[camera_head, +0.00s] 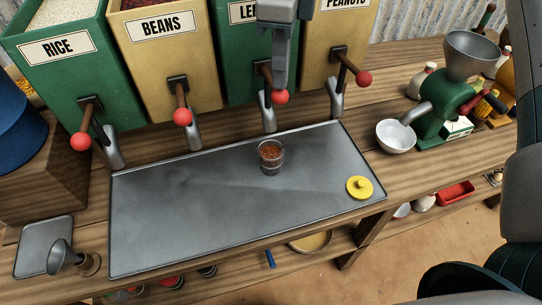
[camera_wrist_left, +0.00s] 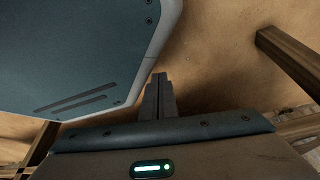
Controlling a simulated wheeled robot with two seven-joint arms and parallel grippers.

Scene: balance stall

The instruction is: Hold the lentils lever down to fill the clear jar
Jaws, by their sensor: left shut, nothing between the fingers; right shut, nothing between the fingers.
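The green lentils bin (camera_head: 240,60) stands in the back row, its label partly hidden by my right arm. Its lever ends in a red knob (camera_head: 281,98). My right gripper (camera_head: 279,86) is shut and empty, its tip at the lever just above the knob; contact and how far the lever is down are hard to tell. The clear jar (camera_head: 271,157) stands upright on the grey metal tray (camera_head: 200,215), below the lentils spout (camera_head: 268,118). Reddish-brown contents show in it; the exact level is unclear. My left gripper (camera_wrist_left: 157,97) is shut and empty in the left wrist view, above the floor.
Rice (camera_head: 60,60), beans (camera_head: 160,50) and peanuts (camera_head: 345,25) bins flank the lentils bin, each with a red-knobbed lever. A yellow lid (camera_head: 359,187) lies at the tray's right. A green grinder (camera_head: 445,115) and white bowl (camera_head: 396,136) stand right. The tray's left half is clear.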

